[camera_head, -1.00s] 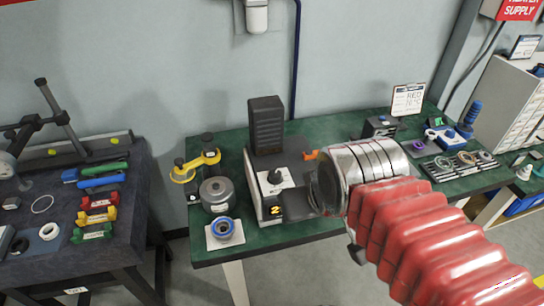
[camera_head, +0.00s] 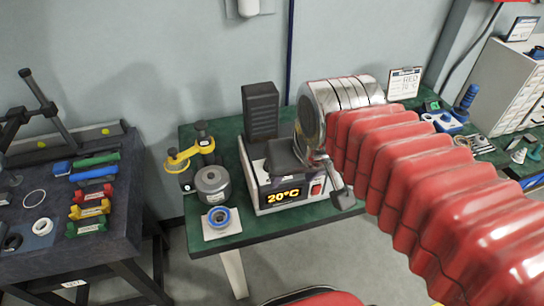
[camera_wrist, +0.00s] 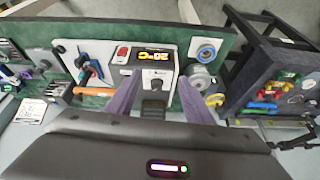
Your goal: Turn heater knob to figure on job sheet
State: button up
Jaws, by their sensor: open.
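The heater box (camera_head: 262,192) stands on the green bench, its lit display (camera_head: 284,196) reading 20°C beside a red switch (camera_head: 316,187). My gripper (camera_head: 313,178) is open over the heater's front, and one dark finger hides the knob in the head view.
A dark tower (camera_head: 260,111) rises behind the heater. A metal cylinder (camera_head: 213,186), a blue ring on a white plate (camera_head: 219,219) and a yellow clamp-like piece (camera_head: 190,152) stand to its left. A dark tool table (camera_head: 60,205) is further left.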

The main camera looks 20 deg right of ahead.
jog(key=w+d+r+m+g, duration=0.1)
jog(key=w+m+g, duration=0.3)
jog(key=w, duration=1.2)
jog(key=shift+w+r+m+g, duration=0.25)
jog(key=shift+r+m+g, duration=0.05)
jog(key=shift+r+m, duration=0.2)
jog(key=shift+f, duration=0.15)
jog(key=shift+y, duration=0.3)
jog(key=f, duration=1.3)
jog(key=shift+w+a+f, duration=0.15)
jog(key=shift+a+f, duration=0.15)
jog(key=c, duration=1.1)
